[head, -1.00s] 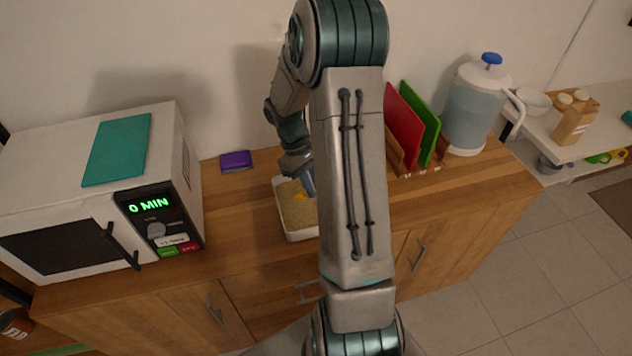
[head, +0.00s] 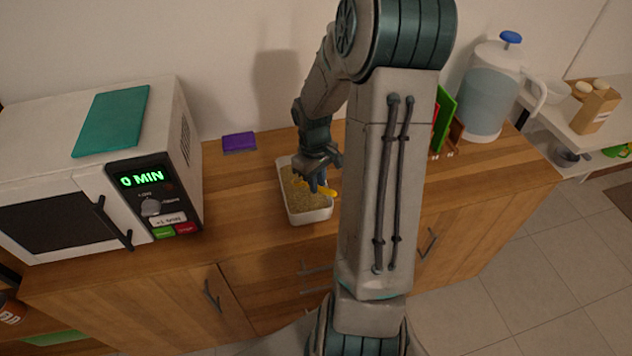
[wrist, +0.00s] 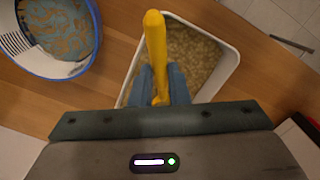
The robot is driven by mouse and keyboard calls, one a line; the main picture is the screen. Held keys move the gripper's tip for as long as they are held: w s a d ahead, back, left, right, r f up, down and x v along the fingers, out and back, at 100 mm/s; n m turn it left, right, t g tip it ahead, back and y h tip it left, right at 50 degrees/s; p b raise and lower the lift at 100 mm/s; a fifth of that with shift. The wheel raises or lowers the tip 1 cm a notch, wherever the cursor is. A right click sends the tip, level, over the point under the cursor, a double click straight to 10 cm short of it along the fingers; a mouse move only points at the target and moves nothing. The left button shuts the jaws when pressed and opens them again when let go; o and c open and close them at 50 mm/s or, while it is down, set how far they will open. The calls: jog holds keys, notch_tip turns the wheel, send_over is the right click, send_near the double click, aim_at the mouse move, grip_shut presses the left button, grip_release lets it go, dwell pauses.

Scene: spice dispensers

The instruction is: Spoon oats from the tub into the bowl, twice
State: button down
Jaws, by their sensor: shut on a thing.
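The white rectangular tub (head: 309,219) holds oats and stands on the wooden counter. It also shows in the wrist view (wrist: 226,72). In the wrist view, the blue fingers (wrist: 165,88) close on the yellow spoon (wrist: 155,45), which passes over the tub. Whether the spoon carries oats cannot be told. A round bowl with a blue rim (wrist: 97,45) is at the upper left of the wrist view, with brownish patches inside. My arm probably hides it in the head view.
A white microwave (head: 60,150) with a teal board (head: 112,122) on top stands at the left. A purple block (head: 239,142) lies behind the tub. Red and green boards (head: 444,118) and a water jug (head: 490,95) stand at the right. Counter left of the tub is clear.

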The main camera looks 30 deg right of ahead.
jog(key=shift+s+d+r+t+p, duration=0.1)
jog(key=shift+s+r+t+p, duration=0.1)
jog(key=shift+r, duration=0.3)
jog(key=shift+s+r+t+p, duration=0.1)
jog(key=shift+r+t+p, duration=0.1)
jog(key=shift+r, duration=0.3)
jog(key=shift+s+d+r+t+p, duration=0.1)
jog(key=shift+s+r+t+p, duration=0.4)
jog(key=shift+p, duration=0.3)
jog(key=t+p, duration=0.1)
jog(key=p, duration=0.1)
jog(key=s+r+t+p, duration=0.1)
jog(key=p, duration=0.1)
jog(key=s+t+y+p, duration=0.1)
jog(key=p, duration=0.1)
jog(key=shift+d+r+p, duration=0.2)
jog(key=shift+d+p, duration=0.05)
jog(key=shift+p, duration=0.05)
jog(key=shift+p+v, duration=0.65)
jog(key=shift+v, duration=0.15)
jog(key=shift+s+r+t, duration=0.25)
jog(key=shift+r+t, duration=0.05)
jog(key=shift+r, duration=0.65)
jog(key=shift+f, duration=0.1)
